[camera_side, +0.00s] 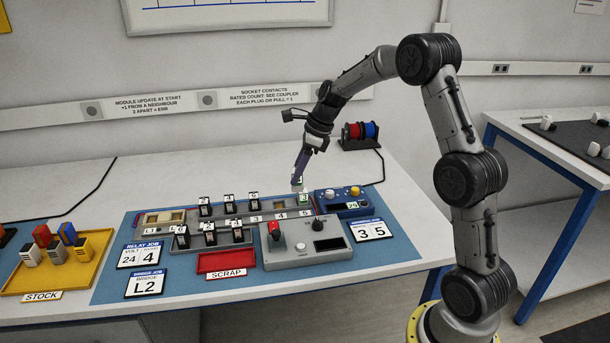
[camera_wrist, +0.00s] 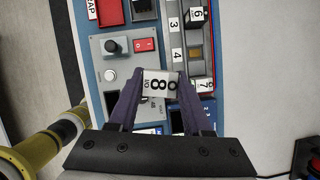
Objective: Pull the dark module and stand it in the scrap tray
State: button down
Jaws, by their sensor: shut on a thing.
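In the side view the held module is small and partly hidden by the fingers, at the right end of the rack (camera_side: 281,216). I cannot tell from these frames whether it is clear of the rack. The red scrap tray (camera_side: 226,261) lies in front of the rack, left of the grey control box, and looks empty. Several black modules with white labels, such as this one (camera_side: 205,206), stand upright in two rows on the left.
The grey control box (camera_side: 303,248) has a red switch and a knob. A blue box (camera_side: 341,205) with knobs sits right of the rack. The yellow stock tray (camera_side: 90,255) holds several coloured modules at far left. Wire spools (camera_side: 360,134) stand behind. The table behind the rack is clear.

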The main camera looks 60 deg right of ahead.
jog(key=w+a+f+n, duration=0.15)
jog(key=w+a, duration=0.25)
jog(key=a, duration=0.4)
jog(key=w+a+f, duration=0.2)
jog(key=w+a, duration=0.1)
jog(key=a, duration=0.5)
jog(key=w+a+f+n, duration=0.15)
jog(key=w+a, duration=0.25)
jog(key=a, duration=0.4)
jog(key=shift+m+g+y, duration=0.3)
jog(key=shift+g+y, duration=0.1)
jog(key=shift+s+f, duration=0.15)
jog(key=shift+f, duration=1.85)
jog(key=shift+s+f, duration=0.15)
jog(key=shift+f, duration=1.85)
jog(key=shift+f, duration=0.4)
jog(key=shift+c, duration=1.3)
grip_release()
jog(key=shift+o, duration=0.3)
